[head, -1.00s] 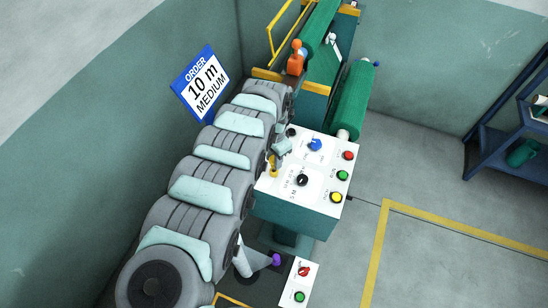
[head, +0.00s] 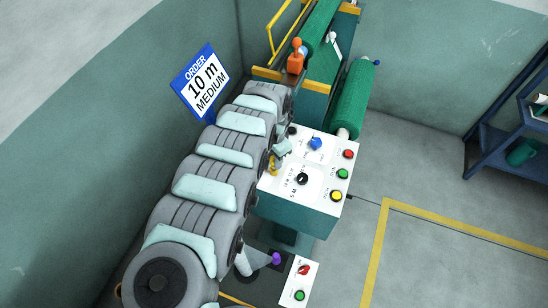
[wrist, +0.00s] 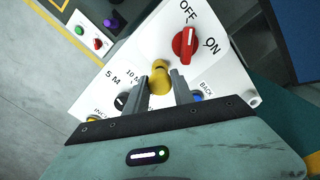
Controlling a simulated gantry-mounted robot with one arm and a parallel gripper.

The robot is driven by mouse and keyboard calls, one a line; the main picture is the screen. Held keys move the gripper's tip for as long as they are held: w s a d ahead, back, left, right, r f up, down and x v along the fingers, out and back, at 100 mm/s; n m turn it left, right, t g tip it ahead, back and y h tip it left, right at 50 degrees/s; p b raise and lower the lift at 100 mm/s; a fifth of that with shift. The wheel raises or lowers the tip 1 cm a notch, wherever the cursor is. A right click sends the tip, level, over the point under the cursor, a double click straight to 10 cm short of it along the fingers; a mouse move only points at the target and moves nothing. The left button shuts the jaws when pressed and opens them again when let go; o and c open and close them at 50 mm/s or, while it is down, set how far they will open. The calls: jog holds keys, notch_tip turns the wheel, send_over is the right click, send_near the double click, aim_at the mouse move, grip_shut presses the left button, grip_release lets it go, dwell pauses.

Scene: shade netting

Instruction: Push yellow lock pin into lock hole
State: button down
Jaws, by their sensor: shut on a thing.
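The yellow lock pin (wrist: 159,80) shows in the wrist view as a round yellow head at the tips of my gripper's two fingers (wrist: 160,88). My gripper is shut on it, over the white top of the control box (wrist: 222,72). In the head view my gripper (head: 281,149) is at the left edge of the control box, with the yellow pin (head: 272,164) just below it. I cannot make out the lock hole, nor how deep the pin sits.
Beside the pin are a red OFF/ON knob (wrist: 184,43), a black length selector (wrist: 122,101) and a blue knob (head: 315,144). Red, green and yellow buttons line the box's right edge. A small panel (head: 298,280) and purple knob (head: 277,258) lie below.

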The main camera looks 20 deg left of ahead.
jog(key=shift+f, duration=0.75)
dwell(0.9)
jog(key=shift+f+b, duration=0.35)
jog(key=c, duration=1)
grip_release()
notch_tip(320, 180, up, 11)
jog(key=shift+f+b, duration=0.1)
jog(key=shift+b, duration=0.4)
